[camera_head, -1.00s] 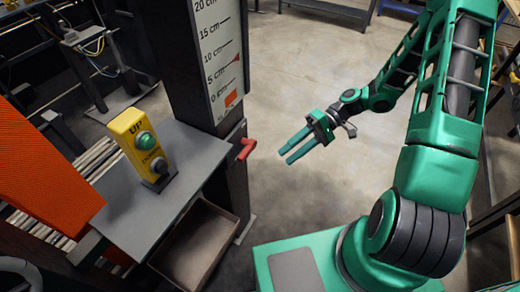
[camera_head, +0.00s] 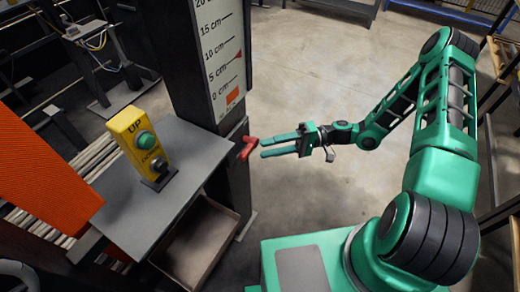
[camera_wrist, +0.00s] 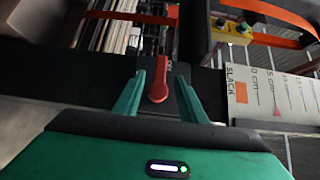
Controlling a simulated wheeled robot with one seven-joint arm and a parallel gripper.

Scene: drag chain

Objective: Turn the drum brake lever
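The red drum brake lever (camera_head: 249,148) sticks out from the side of the dark column, below the scale. In the wrist view the lever (camera_wrist: 158,88) lies between the two green fingers, its round end toward my gripper. My gripper (camera_head: 262,148) points left at the lever, with its fingertips very near it. The fingers are apart, with gaps showing on both sides of the lever in the wrist view. I cannot tell how far the fingertips reach along the lever.
The column carries a white centimetre scale (camera_head: 222,50) with a red pointer. A yellow button box (camera_head: 137,135) stands on a grey shelf (camera_head: 185,150) left of the column. An open bin (camera_head: 195,245) sits below. The floor right of the column is clear.

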